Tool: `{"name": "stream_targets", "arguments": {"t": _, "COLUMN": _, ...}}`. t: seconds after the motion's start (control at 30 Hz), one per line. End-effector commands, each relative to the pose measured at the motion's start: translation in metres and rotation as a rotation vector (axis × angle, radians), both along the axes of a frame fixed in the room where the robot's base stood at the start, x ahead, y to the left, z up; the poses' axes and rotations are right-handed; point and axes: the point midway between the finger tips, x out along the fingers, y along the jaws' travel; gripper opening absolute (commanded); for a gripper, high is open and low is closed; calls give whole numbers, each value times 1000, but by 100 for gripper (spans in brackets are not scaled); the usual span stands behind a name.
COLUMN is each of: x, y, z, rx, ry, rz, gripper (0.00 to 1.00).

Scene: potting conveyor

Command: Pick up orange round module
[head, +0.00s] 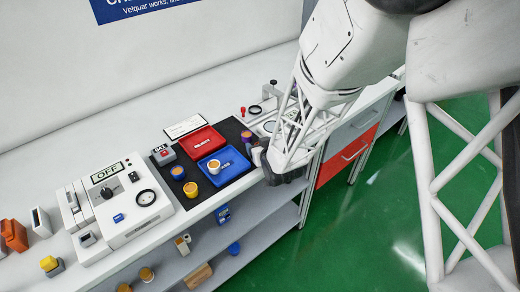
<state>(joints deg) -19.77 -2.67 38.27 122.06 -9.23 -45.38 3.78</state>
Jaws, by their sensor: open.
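Several small round pieces with orange or yellow tops are on the bench. A dark-sided one with an orange top (178,172) and a yellow-orange one (191,189) stand on the black mat, left of the trays. A white-sided one with an orange top (214,166) is in the blue tray (229,174). A purple-sided one with an orange top (246,136) stands right of the trays. I cannot tell which is the orange round module. My gripper (258,155) is open, close to the purple-sided piece and right of the blue tray. My arm partly hides its fingers.
A red tray (202,141) lies behind the blue one. A white device with a knob (123,199) and an OFF display stands left. A drawer unit (348,150) stands right. A lower shelf (215,255) holds small parts. Green floor lies in front.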

Motion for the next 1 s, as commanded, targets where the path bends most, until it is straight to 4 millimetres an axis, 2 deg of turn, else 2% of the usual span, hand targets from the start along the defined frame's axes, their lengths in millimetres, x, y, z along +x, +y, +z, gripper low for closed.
{"name": "stream_targets", "arguments": {"t": 0.1, "x": 0, "y": 0, "z": 0, "rx": 0, "ry": 0, "rz": 0, "gripper": 68}}
{"name": "stream_targets", "arguments": {"t": 0.43, "x": 0, "y": 0, "z": 0, "rx": 0, "ry": 0, "rz": 0, "gripper": 18}}
{"name": "stream_targets", "arguments": {"t": 0.77, "x": 0, "y": 0, "z": 1, "rx": 0, "ry": 0, "rz": 0, "gripper": 17}}
{"name": "stream_targets", "arguments": {"t": 1.0, "x": 0, "y": 0, "z": 10, "rx": 0, "ry": 0, "rz": 0, "gripper": 17}}
